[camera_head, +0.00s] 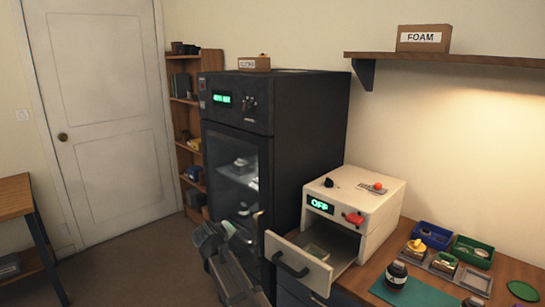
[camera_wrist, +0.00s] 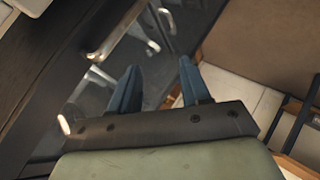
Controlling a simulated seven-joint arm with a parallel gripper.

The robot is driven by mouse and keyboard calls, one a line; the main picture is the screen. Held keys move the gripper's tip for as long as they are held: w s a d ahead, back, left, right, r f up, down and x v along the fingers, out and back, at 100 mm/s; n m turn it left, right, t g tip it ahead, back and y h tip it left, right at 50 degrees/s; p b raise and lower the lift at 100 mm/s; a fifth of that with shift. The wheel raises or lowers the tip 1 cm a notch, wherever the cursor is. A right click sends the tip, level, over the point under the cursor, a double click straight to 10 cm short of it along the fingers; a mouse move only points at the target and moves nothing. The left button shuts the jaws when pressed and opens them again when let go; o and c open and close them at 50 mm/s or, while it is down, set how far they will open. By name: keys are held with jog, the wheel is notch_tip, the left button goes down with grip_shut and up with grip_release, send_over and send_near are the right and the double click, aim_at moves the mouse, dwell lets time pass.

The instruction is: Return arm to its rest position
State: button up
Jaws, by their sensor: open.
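My gripper (camera_wrist: 160,88) is open in the wrist view, with two blue fingers apart and nothing between them. In the head view my arm and gripper (camera_head: 222,230) are in front of the dark cabinet (camera_head: 225,135), low and left of the white oven-like box. The cabinet's glass door and its metal handle (camera_wrist: 118,32) show close by in the wrist view. Whether the gripper touches the cabinet cannot be told.
The workbench holds a green mat (camera_head: 425,292), a blue bin (camera_head: 432,228) and a green bin (camera_head: 486,245). A wooden table (camera_head: 15,192) stands left; floor between is clear.

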jog(key=s+d+f+m+g, duration=0.1)
jog(key=s+d+f+g, duration=0.2)
jog(key=s+d+f, duration=0.7)
jog(key=s+d+f+m+g+h, duration=0.1)
jog(key=s+d+f+m+g, duration=0.25)
jog(key=f, duration=1.15)
jog(key=s+d+f+g, duration=0.3)
jog(key=s+d+f, duration=0.5)
jog(key=f, duration=0.5)
jog(key=s+d+f+m+g+y, duration=0.1)
jog(key=s+d+f+g, duration=0.1)
jog(key=s, duration=0.9)
jog(key=s+d+f+m+g+y, duration=0.1)
jog(key=s+d+f, duration=0.4)
jog(key=s, duration=0.6)
jog(key=s+d+f+m+g, duration=0.2)
jog(key=s+f, duration=0.4)
jog(key=s, duration=0.5)
jog(key=d+g, duration=0.1)
jog(key=g, duration=0.1)
jog(key=shift+s+d+f+g+y, duration=0.15)
jog(key=shift+s+d+g+y, duration=0.15)
jog(key=shift+g+y, duration=0.1)
jog(key=shift+w+m, duration=0.1)
jog(key=shift+m, duration=0.15)
jog(key=shift+c, duration=0.4)
